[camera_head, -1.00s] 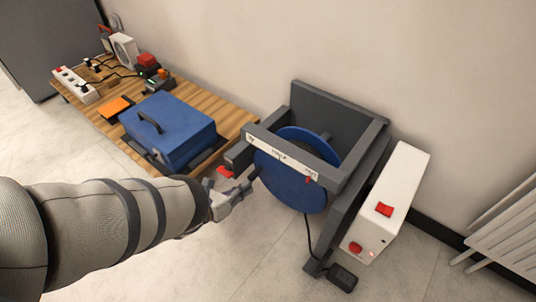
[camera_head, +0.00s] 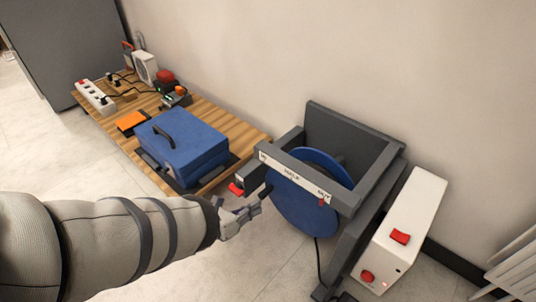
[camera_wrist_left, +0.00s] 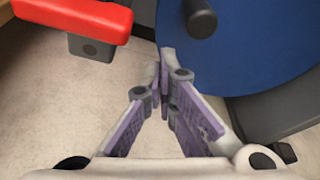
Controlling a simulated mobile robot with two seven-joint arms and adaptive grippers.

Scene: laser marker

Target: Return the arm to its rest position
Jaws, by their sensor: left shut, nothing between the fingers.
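My left arm (camera_head: 110,240) comes in from the left in the head view. My left gripper (camera_head: 256,207) is shut and empty, just left of the blue disc (camera_head: 303,205) in the dark grey frame. In the left wrist view the closed fingertips (camera_wrist_left: 166,60) point toward the lower left edge of the blue disc (camera_wrist_left: 250,45). I cannot tell whether they touch it. A red handle-like part (camera_wrist_left: 75,18) is at the upper left there; a red piece (camera_head: 236,188) also shows beside the frame in the head view. My right gripper is not in view.
A wooden table (camera_head: 210,112) holds a blue case (camera_head: 185,148), an orange block (camera_head: 131,122), a white power strip (camera_head: 95,97) and small devices. A white box (camera_head: 405,225) with red switches stands right of the frame. A radiator (camera_head: 515,270) is at the far right. Floor is clear below the gripper.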

